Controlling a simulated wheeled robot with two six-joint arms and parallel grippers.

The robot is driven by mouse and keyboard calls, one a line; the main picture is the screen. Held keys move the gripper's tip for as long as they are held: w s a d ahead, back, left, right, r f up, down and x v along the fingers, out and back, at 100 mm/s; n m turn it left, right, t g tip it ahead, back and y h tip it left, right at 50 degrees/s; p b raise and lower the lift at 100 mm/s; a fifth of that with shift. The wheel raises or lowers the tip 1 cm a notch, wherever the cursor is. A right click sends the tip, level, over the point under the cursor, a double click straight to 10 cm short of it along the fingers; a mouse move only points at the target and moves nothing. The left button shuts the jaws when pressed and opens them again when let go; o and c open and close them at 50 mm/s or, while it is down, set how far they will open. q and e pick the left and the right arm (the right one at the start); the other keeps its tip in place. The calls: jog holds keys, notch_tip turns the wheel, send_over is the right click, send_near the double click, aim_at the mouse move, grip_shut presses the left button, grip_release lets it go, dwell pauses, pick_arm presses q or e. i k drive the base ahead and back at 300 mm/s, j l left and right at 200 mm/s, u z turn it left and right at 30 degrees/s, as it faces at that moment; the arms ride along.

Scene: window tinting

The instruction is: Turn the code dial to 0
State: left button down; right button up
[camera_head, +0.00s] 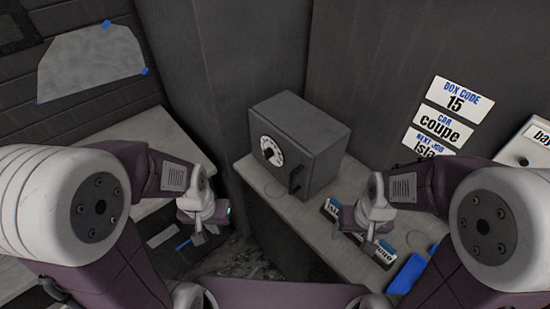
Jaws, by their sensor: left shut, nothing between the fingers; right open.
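The code dial (271,151) is a white-ringed round dial with a dark centre on the front of a dark grey box (318,126). The box stands on a bench, with a dark handle (296,177) to the right of the dial. The dial's numbers are too small to read. My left gripper (197,238) is shut and empty, below and to the left of the dial, apart from it. My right gripper (371,238) is open and empty over the bench, to the right of the box and nearer to me.
Labelled holders (384,256) and a blue block (407,274) lie on the bench (414,226) by my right gripper. Wall signs (454,99) read "BOX CODE 15" and "CAR coupe". Another bench (150,128) is at the left, under a taped sheet (90,62).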

aim_at(268, 154)
jog(key=i+j+u, duration=0.15)
jog(key=u, duration=0.25)
jog(key=i+j+u, duration=0.25)
jog(key=u, duration=0.15)
jog(key=i+j, duration=0.15)
jog(key=j+z, duration=0.05)
